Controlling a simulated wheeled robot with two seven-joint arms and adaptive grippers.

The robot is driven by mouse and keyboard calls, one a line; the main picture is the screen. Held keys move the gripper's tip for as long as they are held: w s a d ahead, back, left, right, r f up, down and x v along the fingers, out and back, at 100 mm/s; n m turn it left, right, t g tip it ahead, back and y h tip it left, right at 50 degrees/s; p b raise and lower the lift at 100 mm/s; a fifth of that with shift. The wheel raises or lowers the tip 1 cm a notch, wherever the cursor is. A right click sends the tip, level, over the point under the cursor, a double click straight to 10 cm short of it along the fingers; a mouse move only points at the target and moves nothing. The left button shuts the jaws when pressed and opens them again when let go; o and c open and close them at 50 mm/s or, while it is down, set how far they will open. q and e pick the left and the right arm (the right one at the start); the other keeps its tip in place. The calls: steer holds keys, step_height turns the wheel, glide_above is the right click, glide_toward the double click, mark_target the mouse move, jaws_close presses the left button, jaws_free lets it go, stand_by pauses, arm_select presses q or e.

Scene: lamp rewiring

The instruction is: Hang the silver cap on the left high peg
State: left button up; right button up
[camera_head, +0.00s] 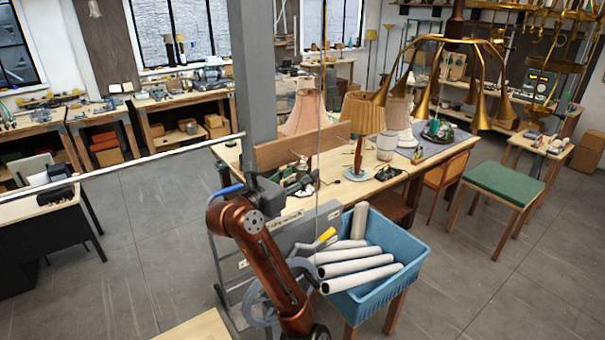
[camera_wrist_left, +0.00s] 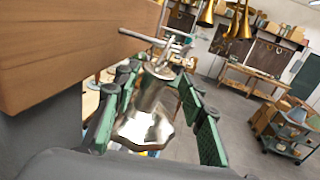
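The silver cap (camera_wrist_left: 148,112) is a shiny bell shape with a narrow top and thin prongs, seen in the left wrist view. Thin metal peg rods (camera_wrist_left: 145,37) by the wooden board (camera_wrist_left: 60,50) meet or cross its top; I cannot tell whether its weight rests on them. My left gripper (camera_wrist_left: 155,79) is open, its green-padded fingers on either side of the cap with gaps showing. In the head view the left gripper (camera_head: 262,188) is in front of the board (camera_head: 300,147) on the grey pillar; the cap and pegs cannot be made out there. My right gripper is not in view.
A blue crate (camera_head: 375,296) of white rolls stands right of my left arm. Behind is a workbench (camera_head: 340,192) with lampshades. A brass chandelier (camera_head: 430,100) hangs at right above a green-topped stool (camera_head: 503,184).

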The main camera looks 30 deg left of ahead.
arm_select(q)
steer(key=shift+s, duration=0.2)
steer(key=s+a, duration=0.1)
steer(key=s, duration=0.6)
stand_by(1.8)
